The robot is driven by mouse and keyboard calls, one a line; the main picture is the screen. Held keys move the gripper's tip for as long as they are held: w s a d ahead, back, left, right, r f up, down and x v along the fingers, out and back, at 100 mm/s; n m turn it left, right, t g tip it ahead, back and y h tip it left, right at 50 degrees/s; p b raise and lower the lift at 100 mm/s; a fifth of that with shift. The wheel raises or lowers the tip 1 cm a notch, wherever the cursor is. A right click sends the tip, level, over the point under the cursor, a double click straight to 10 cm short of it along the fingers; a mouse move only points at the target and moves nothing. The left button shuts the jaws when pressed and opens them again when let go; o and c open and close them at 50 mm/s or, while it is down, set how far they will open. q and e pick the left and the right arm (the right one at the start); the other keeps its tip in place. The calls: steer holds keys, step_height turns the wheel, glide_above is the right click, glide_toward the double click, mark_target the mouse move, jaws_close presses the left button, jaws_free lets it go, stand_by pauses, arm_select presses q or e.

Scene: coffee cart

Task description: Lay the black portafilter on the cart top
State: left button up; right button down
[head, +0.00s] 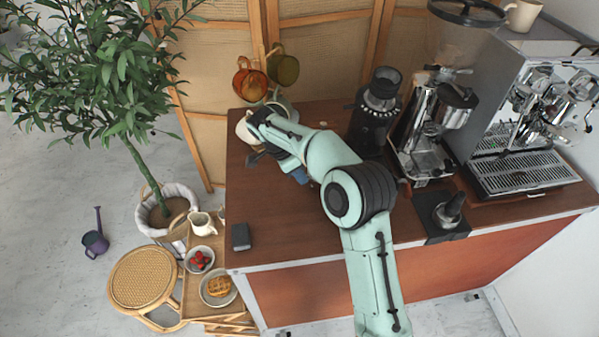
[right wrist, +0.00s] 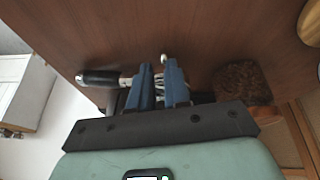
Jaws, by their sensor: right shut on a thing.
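The black portafilter shows in the right wrist view, with its black handle (right wrist: 98,78) pointing left and a metal part reaching between the fingers. My right gripper (right wrist: 159,84) is shut on it, with one blue finger on each side of the metal. In the head view my right arm reaches over the left part of the brown wooden cart top (head: 285,235). A blue finger of my right gripper (head: 300,175) shows just below the forearm there. The arm hides most of the portafilter in that view. I cannot tell whether the portafilter touches the wood. My left gripper is not in view.
A black grinder (head: 378,108), a second machine (head: 424,140) and the espresso machine (head: 520,130) stand at the right. A tamper (head: 452,210) sits on a dark mat. A small dark box (head: 241,237) stands near the left front corner. The front middle is clear.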

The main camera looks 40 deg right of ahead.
steer(key=shift+f, duration=0.1)
steer(key=c, duration=1)
jaws_free()
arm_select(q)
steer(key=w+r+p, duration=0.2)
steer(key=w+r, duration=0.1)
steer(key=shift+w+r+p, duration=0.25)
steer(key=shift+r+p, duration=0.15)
arm_select(e)
steer(key=v, duration=1.3)
steer(key=shift+w, duration=0.15)
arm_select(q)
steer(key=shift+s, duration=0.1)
